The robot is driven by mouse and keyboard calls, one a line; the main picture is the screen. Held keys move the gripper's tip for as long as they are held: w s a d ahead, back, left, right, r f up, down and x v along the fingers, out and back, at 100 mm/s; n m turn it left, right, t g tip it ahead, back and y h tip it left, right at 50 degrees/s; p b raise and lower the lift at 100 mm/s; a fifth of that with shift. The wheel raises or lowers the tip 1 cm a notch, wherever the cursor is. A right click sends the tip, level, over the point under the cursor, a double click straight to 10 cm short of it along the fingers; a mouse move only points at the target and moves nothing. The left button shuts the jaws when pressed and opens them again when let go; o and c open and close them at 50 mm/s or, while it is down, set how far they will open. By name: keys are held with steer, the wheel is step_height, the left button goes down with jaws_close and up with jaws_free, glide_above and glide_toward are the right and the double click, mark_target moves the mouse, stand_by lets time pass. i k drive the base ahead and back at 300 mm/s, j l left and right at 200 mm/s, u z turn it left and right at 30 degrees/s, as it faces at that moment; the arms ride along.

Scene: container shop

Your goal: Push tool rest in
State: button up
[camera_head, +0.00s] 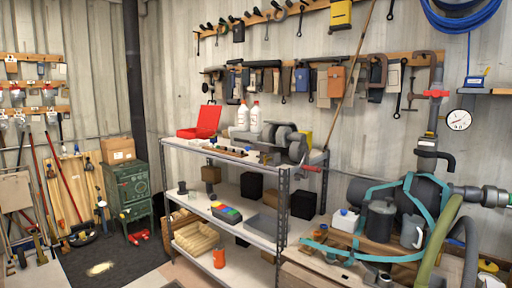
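A grey bench grinder (284,143) stands on the top board of a metal shelf unit (227,155), near its right end. Its round wheel and guards face the room. The tool rest is too small to make out apart from the grinder's other dark parts. A red-tipped part (312,168) sticks out low at the grinder's right front. My gripper is not in view, so its state and place do not show.
A red open case (206,122) and two white bottles (249,116) stand left of the grinder. A workbench with a teal-strapped pump (405,205) and hoses fills the right front. Tools hang on the wall behind. The dark floor mat (110,262) at left looks mostly clear.

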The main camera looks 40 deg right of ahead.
mark_target(260, 146)
steer(key=i+l+z, duration=0.25)
steer(key=i, duration=0.15)
steer(key=i+l+z, duration=0.2)
steer(key=i, duration=0.25)
steer(key=i+z, duration=0.25)
steer(key=i, duration=0.15)
